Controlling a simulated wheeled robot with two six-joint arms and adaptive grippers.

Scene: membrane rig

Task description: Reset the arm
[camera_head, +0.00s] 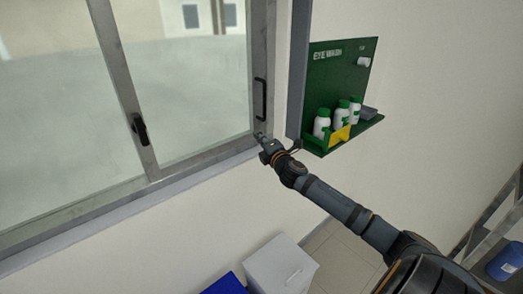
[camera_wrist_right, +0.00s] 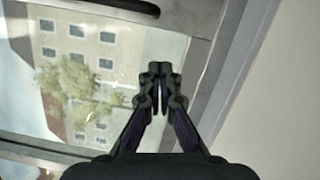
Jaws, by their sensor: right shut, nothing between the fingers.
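My right arm (camera_head: 345,208) reaches in from the lower right of the head view toward the window. My right gripper (camera_head: 262,138) is at the lower right corner of the window frame, just below the black window handle (camera_head: 260,98). In the right wrist view the gripper (camera_wrist_right: 160,72) is shut and empty, with its fingertips together in front of the window glass (camera_wrist_right: 75,75). I cannot tell whether it touches the frame. My left gripper does not show.
A green eye wash station (camera_head: 340,85) with several white bottles is on the wall right of the gripper. A grey bin (camera_head: 280,265) and a blue one (camera_head: 226,284) stand below. A shelf with a blue container (camera_head: 505,262) is at the right edge. A second handle (camera_head: 139,129) is further left.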

